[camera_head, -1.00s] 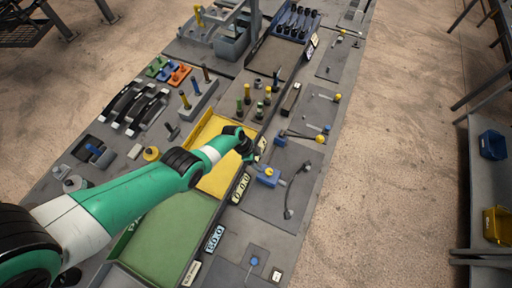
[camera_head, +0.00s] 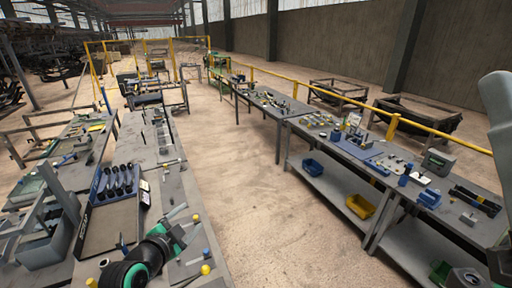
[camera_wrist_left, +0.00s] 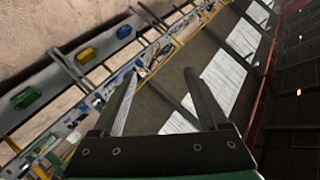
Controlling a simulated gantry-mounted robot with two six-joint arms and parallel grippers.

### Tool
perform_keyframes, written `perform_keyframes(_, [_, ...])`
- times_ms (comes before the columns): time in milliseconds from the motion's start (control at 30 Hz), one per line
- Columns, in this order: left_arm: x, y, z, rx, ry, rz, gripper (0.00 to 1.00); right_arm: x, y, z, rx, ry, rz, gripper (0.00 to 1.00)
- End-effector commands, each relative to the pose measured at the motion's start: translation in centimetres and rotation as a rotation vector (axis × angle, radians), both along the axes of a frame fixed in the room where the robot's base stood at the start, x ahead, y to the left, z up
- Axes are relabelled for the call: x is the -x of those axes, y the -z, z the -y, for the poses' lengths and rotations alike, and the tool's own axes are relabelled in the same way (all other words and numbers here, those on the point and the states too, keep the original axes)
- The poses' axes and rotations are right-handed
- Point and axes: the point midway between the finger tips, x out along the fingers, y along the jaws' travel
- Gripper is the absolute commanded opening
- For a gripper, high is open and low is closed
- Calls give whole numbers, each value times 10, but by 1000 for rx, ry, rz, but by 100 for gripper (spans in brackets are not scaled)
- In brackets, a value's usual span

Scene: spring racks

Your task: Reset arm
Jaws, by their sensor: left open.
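My left arm, green and black, comes in at the lower left of the head view. Its left gripper (camera_head: 184,229) is above the right edge of the near left table (camera_head: 178,183). In the left wrist view the two dark fingers (camera_wrist_left: 160,85) stand apart with nothing between them. That view looks out over the room, with the floor, benches and wall tilted. My right gripper is not in view.
Open floor (camera_head: 262,205) lies between.

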Motion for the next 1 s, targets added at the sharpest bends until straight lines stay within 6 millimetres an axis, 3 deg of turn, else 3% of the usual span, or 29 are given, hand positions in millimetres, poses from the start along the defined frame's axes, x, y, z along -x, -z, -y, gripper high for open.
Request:
perform_keyframes(33, [1,-47,10,22,-6,101,77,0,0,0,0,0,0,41])
perform_keyframes(100, [11,-108,20,69,-18,233,77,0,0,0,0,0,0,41])
perform_keyframes(167, [26,-159,27,121,-26,347,77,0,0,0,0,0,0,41])
perform_keyframes(200, [39,-192,31,160,-29,424,77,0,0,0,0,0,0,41])
perform_keyframes(267, [64,-240,36,229,-31,537,77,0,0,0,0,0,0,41])
perform_keyframes(400, [143,-335,36,429,-16,797,77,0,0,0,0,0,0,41])
perform_keyframes(500, [207,-382,27,595,11,957,77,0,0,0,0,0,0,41])
perform_keyframes(600, [259,-407,17,778,57,1059,77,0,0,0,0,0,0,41])
perform_keyframes(633, [265,-410,15,837,70,1065,77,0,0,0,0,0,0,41])
perform_keyframes(767, [262,-410,14,978,98,1022,77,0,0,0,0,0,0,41])
perform_keyframes(1000, [261,-409,14,996,102,1014,77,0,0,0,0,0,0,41])
